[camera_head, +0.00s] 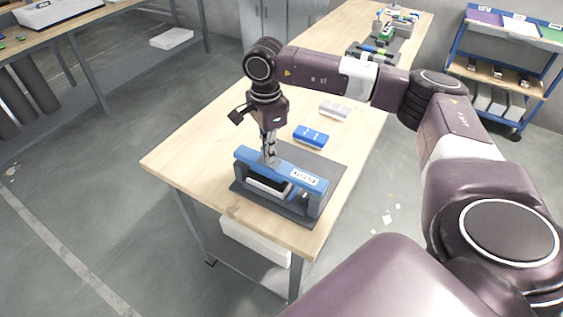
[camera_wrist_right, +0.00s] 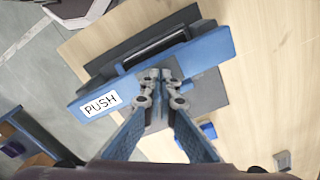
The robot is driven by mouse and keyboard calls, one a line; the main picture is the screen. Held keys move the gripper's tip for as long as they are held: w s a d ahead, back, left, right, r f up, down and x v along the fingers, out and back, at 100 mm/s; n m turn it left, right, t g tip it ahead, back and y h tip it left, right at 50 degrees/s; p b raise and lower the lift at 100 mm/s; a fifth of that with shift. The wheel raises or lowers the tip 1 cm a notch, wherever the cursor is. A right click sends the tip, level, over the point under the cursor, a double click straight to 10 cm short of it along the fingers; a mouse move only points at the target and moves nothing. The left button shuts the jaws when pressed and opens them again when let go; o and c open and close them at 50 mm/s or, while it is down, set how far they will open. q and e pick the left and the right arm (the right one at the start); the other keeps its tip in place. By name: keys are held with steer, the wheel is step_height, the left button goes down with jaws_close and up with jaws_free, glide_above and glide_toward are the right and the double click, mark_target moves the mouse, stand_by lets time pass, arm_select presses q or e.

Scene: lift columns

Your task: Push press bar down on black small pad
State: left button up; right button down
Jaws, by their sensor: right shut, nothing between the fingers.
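The blue press bar (camera_head: 281,169) spans a dark press frame on the table, with a white label at its right end. In the right wrist view the bar (camera_wrist_right: 205,52) runs diagonally and its label reads PUSH. My left gripper is not in view.
A blue block (camera_head: 311,136) and a grey block (camera_head: 335,111) lie on the wooden table (camera_head: 210,140) behind the press. Other devices (camera_head: 385,40) stand at the table's far end. A blue-framed shelf (camera_head: 500,70) stands at the right. The table's left part is clear.

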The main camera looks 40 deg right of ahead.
steer(key=shift+f+b, duration=0.3)
steer(key=shift+b, duration=0.1)
stand_by(1.3)
step_height(320, 180, up, 9)
steer(key=p, duration=0.5)
steer(key=shift+f, duration=0.15)
stand_by(0.4)
steer(key=shift+d, duration=0.1)
stand_by(0.5)
